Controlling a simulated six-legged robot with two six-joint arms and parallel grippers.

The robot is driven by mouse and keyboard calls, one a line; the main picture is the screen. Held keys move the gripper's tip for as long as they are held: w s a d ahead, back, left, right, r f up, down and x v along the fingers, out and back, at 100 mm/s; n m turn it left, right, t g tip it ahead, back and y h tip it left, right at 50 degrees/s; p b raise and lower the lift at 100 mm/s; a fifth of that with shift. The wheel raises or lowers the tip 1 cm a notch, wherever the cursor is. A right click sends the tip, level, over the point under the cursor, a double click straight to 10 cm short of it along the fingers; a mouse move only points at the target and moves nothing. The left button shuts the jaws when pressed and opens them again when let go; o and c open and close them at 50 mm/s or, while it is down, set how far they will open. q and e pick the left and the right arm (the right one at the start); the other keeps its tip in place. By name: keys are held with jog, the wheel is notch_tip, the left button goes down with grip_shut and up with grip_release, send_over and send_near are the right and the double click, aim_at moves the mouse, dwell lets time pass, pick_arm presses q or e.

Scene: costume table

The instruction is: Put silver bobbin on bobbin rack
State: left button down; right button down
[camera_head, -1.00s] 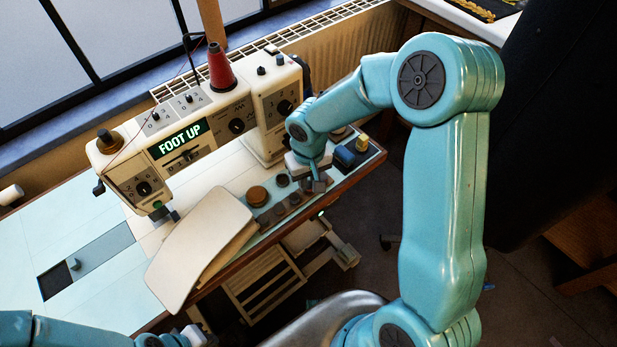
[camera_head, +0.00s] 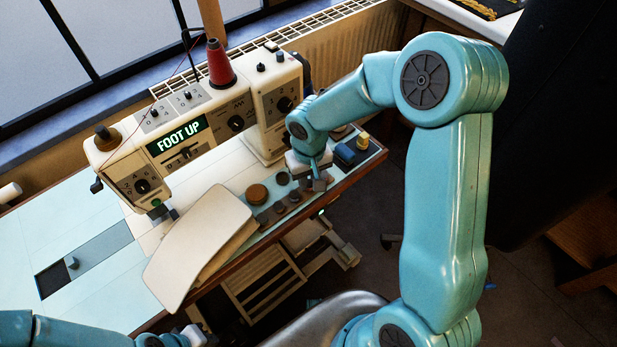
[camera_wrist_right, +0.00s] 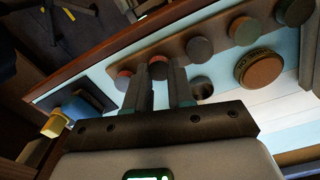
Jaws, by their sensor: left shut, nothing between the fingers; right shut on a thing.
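My right gripper (camera_head: 317,178) is low over the far right end of the bobbin rack (camera_head: 270,222), fingers pointing down. My left gripper (camera_head: 193,336) is shut and empty at the bottom left, partly cut off.
Several bobbins stand along the rack. Another dark bobbin (camera_wrist_right: 201,88) lies beside it, near a round brown tin (camera_head: 257,194). A blue block (camera_head: 345,155) and a yellow piece (camera_head: 363,141) are right of my gripper. The sewing machine (camera_head: 190,125) stands behind.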

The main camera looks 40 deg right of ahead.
aim_at(309, 186)
jog(key=c, duration=0.9)
grip_release()
notch_tip(309, 186, up, 16)
jog(key=p, duration=0.1)
jog(key=shift+s+r, duration=0.15)
jog(key=shift+r, duration=0.05)
jog(key=shift+a, duration=0.1)
